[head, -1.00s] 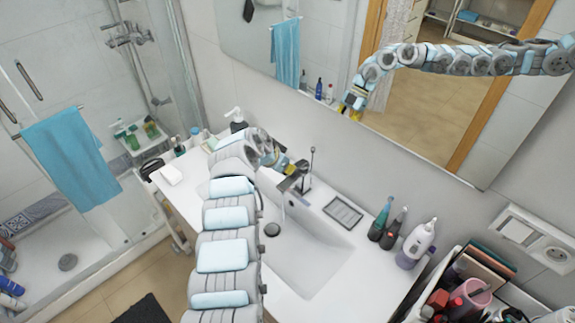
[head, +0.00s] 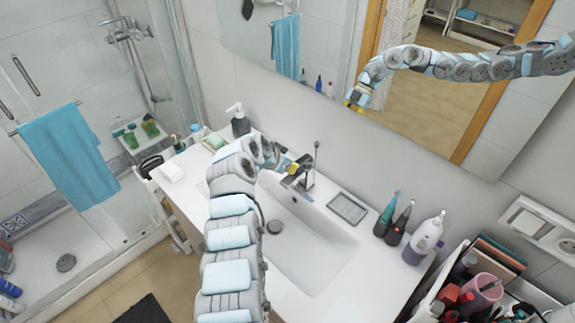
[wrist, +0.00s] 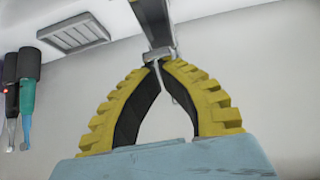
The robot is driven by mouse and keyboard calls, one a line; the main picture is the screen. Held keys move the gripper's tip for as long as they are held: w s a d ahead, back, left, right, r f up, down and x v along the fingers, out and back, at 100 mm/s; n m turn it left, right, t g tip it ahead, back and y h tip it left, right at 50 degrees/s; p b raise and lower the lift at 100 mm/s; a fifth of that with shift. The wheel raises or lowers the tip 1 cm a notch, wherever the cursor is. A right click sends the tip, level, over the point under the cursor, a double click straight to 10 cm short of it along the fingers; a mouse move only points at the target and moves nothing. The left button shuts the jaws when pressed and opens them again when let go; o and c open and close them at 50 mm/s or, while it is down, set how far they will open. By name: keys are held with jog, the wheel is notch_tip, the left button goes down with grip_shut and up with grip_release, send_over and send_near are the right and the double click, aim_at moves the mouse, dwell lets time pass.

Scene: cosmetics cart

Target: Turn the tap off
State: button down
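The tap (head: 292,181) is a dark metal mixer at the back of the white basin (head: 310,262), with a thin upright lever (head: 315,160). In the head view I make out no clear water stream under its spout. My gripper (head: 297,168) is at the top of the tap, coming from the left. In the wrist view, which looks upside down, my gripper (wrist: 163,63) has its yellow, black-padded fingertips together at the tap (wrist: 156,25). The thin lever (wrist: 168,88) passes between the fingers. The exact contact at the tips is hard to see.
A soap dish (head: 348,208), electric toothbrushes (head: 400,222) and a white bottle (head: 425,238) stand right of the tap. A pump bottle (head: 239,122) stands behind my arm. The mirror (head: 400,110) is close behind. A full cosmetics cart (head: 480,285) is at lower right.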

notch_tip(320, 180, up, 4)
jog(key=shift+w+d+r+b, duration=0.15)
jog(key=shift+b, duration=0.15)
jog(key=shift+v, duration=1.1)
jog(key=b+v, duration=0.2)
jog(key=v, duration=0.5)
jog(key=shift+r, duration=0.2)
